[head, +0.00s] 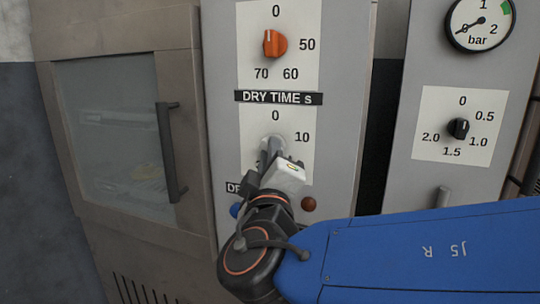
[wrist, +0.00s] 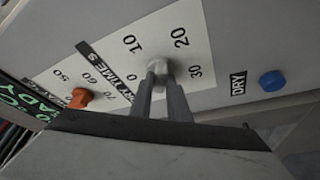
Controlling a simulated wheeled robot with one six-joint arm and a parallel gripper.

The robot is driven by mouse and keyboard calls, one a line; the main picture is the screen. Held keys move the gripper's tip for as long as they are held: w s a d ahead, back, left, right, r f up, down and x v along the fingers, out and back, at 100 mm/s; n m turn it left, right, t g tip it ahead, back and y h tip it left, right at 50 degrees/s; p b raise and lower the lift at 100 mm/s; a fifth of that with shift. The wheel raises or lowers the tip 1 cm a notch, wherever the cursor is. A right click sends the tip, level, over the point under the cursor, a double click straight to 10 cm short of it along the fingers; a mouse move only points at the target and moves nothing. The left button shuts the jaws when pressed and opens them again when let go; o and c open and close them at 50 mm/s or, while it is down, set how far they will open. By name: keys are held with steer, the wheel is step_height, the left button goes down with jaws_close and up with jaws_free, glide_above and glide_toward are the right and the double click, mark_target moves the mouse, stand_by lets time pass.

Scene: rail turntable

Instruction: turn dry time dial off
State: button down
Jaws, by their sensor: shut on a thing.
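The dry time dial (head: 277,139) is a pale grey knob on a white scale plate under the "DRY TIME s" label. Its scale reads 0 at the top and 10 at the right in the head view. My gripper (head: 270,152) hides most of the knob there. In the wrist view the knob (wrist: 158,73) sits between the two fingertips (wrist: 161,84), with 0, 10, 20 and 30 around it. My gripper is shut on the knob. Which way its pointer faces cannot be made out.
An orange dial (head: 274,43) with its own scale is above. A blue button (wrist: 272,81) and a red-brown one (head: 308,204) are below. Left is a glass-windowed door with a dark handle (head: 172,152). Right is a black knob (head: 458,128) under a gauge (head: 480,22).

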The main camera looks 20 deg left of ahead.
steer(key=n+g+h, duration=0.2)
steer(key=n, duration=0.4)
steer(key=n+g+h, duration=0.2)
steer(key=n, duration=0.5)
steer(key=r+n+g+h, duration=0.1)
steer(key=n+g+h, duration=0.1)
steer(key=n, duration=0.5)
steer(key=shift+a+r, duration=0.1)
steer(key=shift+a, duration=0.3)
stand_by(0.4)
steer(key=c, duration=1.7)
jaws_free()
steer(key=v, duration=1.7)
steer(key=shift+a+r, duration=0.2)
steer(key=shift+r, duration=0.15)
